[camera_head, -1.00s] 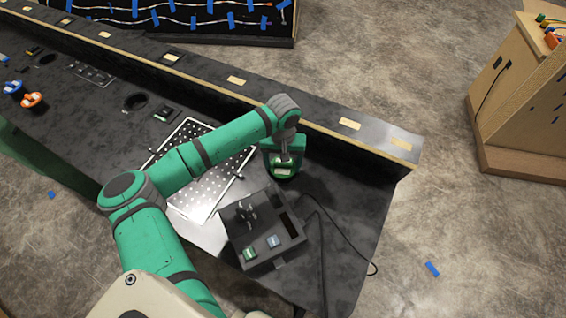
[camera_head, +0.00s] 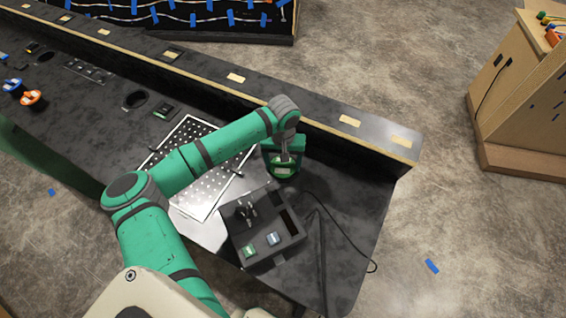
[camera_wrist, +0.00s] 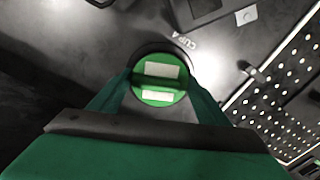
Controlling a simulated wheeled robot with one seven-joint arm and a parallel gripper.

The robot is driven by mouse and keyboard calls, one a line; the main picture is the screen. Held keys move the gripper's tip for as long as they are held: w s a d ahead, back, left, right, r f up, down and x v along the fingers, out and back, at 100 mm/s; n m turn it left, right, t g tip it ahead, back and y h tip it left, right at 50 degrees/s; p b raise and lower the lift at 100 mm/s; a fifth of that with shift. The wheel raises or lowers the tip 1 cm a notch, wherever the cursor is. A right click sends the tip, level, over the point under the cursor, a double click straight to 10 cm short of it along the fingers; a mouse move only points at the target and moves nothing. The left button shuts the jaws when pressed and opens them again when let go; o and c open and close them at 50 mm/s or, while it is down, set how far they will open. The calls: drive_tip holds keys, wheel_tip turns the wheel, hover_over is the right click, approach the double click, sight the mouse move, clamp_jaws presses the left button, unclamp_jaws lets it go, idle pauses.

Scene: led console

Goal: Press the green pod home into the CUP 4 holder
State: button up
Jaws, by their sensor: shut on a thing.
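The green pod (camera_wrist: 158,82) sits between the fingers of my gripper (camera_wrist: 158,88) in the wrist view, with pale labels on its top. My gripper (camera_head: 284,160) is shut on the pod, which also shows in the head view (camera_head: 283,171) near the right end of the black console. The CUP 4 holder (camera_wrist: 163,47) shows as a dark curved rim around the pod's far side, beside the "CUP 4" lettering. The pod stands over or in the holder. How deep it sits is hidden by the pod and my fingers.
A perforated metal tray (camera_head: 192,199) lies left of the pod. A black box (camera_head: 262,235) with green and blue blocks stands in front of it, with a cable at its right. A raised ledge (camera_head: 345,140) runs behind. Orange (camera_head: 31,98) and blue (camera_head: 13,86) pods stand far left.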

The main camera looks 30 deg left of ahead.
drive_tip(key=o, duration=1.1)
wheel_tip(320, 180, up, 11)
drive_tip(key=shift+f, duration=0.1)
